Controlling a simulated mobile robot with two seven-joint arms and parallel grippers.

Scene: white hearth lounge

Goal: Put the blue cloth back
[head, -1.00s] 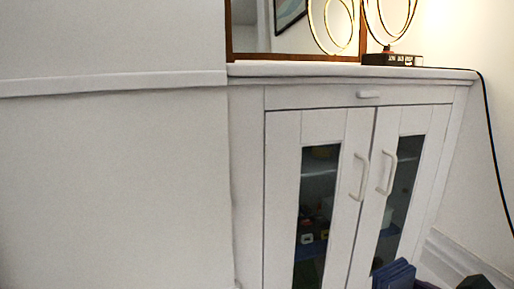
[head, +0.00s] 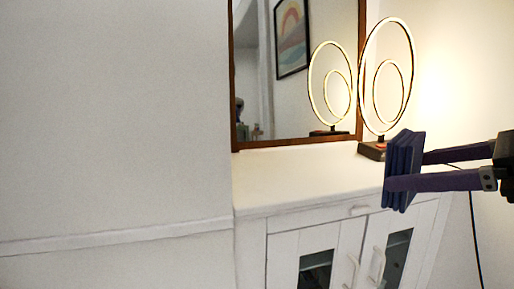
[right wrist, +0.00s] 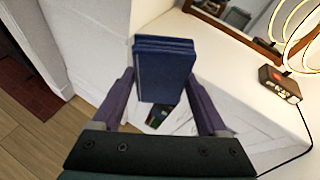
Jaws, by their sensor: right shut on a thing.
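The blue cloth (head: 404,170) is a folded, layered dark blue block. It is held between the fingers of my right gripper (head: 408,168), which comes in from the right in the head view. In the right wrist view the cloth (right wrist: 165,72) sits at the ends of the two purple fingers. The cloth appears in front of the right part of the white cabinet (head: 300,187); whether it touches the cabinet top I cannot tell. My left gripper is not in view.
A ring lamp (head: 372,150) stands lit at the right back of the cabinet top, before a wood-framed mirror (head: 290,70). The left and middle of the top are clear. Glass-paned doors (head: 316,268) are below. A black cord (head: 474,235) hangs at the right.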

